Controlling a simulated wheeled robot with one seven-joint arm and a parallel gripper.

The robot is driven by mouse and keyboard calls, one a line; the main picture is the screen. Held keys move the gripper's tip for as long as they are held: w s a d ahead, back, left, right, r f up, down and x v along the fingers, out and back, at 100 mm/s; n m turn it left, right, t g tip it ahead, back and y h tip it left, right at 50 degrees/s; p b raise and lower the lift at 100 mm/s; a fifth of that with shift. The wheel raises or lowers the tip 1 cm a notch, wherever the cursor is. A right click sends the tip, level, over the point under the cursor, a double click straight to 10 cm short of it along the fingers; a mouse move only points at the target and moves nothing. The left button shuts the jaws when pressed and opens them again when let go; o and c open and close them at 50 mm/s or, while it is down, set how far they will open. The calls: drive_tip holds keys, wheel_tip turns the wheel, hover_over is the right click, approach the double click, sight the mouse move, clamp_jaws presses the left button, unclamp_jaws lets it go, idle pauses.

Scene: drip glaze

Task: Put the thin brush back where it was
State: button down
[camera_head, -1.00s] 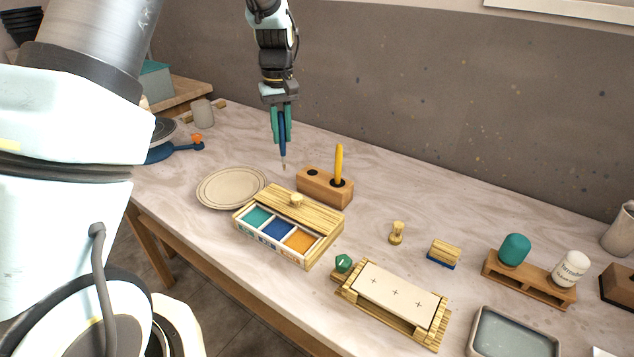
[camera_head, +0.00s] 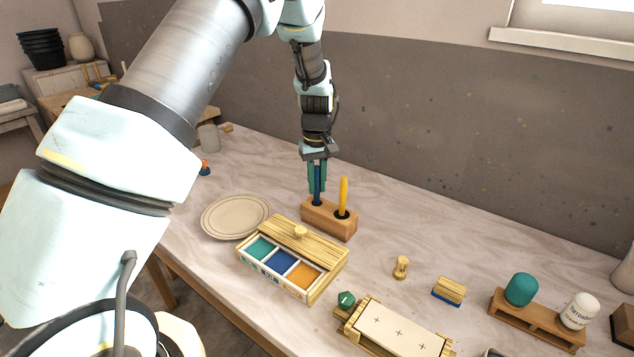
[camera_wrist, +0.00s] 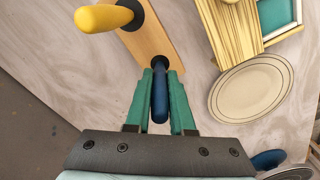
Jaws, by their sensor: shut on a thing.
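My gripper (camera_head: 317,178) is shut on the thin blue brush (camera_head: 317,186), which is upright. The brush's lower end is in the left hole of the wooden brush block (camera_head: 329,222). In the wrist view, the blue brush (camera_wrist: 160,96) lies between the green fingers of my gripper (camera_wrist: 160,88), and its far end meets the dark hole in the block (camera_wrist: 153,42). The tip inside the hole is hidden. A thicker yellow brush (camera_head: 343,196) stands in the block's right hole; it also shows in the wrist view (camera_wrist: 104,18).
A paint box (camera_head: 292,262) with teal, blue and orange wells stands in front of the block. A round plate (camera_head: 236,216) lies left of it. A tile on a wooden frame (camera_head: 395,328) is at the front.

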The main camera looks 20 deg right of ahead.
drive_tip(key=shift+f, duration=0.35)
drive_tip(key=shift+f, duration=0.2)
drive_tip(key=c, duration=0.8)
unclamp_jaws()
drive_tip(key=shift+r, duration=0.1)
